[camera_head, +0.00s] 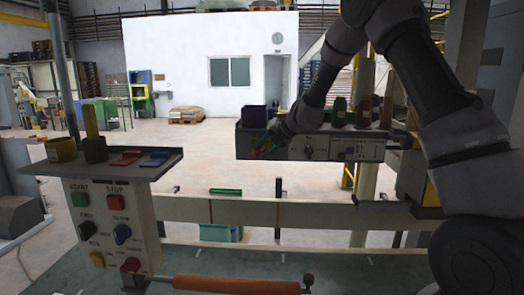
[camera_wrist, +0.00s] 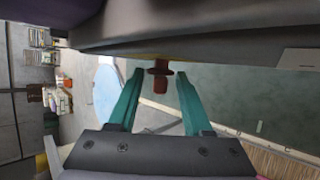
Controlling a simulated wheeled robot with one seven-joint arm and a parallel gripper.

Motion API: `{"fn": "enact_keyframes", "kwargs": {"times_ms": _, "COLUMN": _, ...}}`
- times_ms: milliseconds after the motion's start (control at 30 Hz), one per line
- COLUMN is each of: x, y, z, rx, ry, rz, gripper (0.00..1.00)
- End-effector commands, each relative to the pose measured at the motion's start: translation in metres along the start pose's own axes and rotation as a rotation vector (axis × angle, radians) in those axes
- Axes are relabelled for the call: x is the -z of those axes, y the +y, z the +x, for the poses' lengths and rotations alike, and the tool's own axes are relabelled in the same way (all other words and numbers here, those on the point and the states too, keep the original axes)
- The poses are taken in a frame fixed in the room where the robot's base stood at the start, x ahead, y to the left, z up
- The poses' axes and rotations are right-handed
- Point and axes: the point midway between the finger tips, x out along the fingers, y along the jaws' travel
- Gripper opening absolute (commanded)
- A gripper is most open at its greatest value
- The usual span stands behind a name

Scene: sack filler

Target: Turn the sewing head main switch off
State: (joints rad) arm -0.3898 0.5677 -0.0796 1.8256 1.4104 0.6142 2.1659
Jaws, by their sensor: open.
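The grey sewing head control box (camera_head: 330,147) hangs in the middle of the head view, with a black knob (camera_head: 308,152) and another control (camera_head: 349,153) on its front. My gripper (camera_head: 262,147) is at the left end of this front. In the wrist view my gripper (camera_wrist: 160,76) is open, with its two teal fingers apart. A reddish-brown switch handle (camera_wrist: 160,68) sticks out from the dark box face (camera_wrist: 215,38) between the fingertips. I see a gap on both sides of it. In the head view my gripper hides this handle. The labels are too small to read surely.
A purple bin (camera_head: 254,117), a green bottle (camera_head: 339,112) and a red bottle (camera_head: 364,112) stand on the box. A pedestal panel (camera_head: 108,225) with START and STOP buttons stands at left. A beam (camera_head: 300,213) runs below the box. An orange roller bar (camera_head: 235,285) lies in front.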

Motion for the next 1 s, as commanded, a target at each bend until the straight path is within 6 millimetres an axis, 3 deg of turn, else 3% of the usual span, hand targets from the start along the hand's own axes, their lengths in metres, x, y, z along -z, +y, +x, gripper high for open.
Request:
{"fn": "enact_keyframes", "kwargs": {"times_ms": 300, "x": 0.0000, "y": 0.0001, "z": 0.0027, "rx": 0.000, "ry": 0.000, "rz": 0.000, "gripper": 0.50}}
{"fn": "enact_keyframes", "kwargs": {"times_ms": 433, "x": 0.0000, "y": 0.0000, "z": 0.0026, "rx": 0.000, "ry": 0.000, "rz": 0.000, "gripper": 0.00}}
{"fn": "enact_keyframes", "kwargs": {"times_ms": 767, "x": 0.0006, "y": 0.0009, "z": 0.0028, "rx": 0.028, "ry": 0.000, "rz": -0.014, "gripper": 0.00}}
{"fn": "enact_keyframes", "kwargs": {"times_ms": 1000, "x": 0.0020, "y": 0.0038, "z": 0.0038, "rx": 0.142, "ry": 0.002, "rz": -0.067, "gripper": 0.00}}
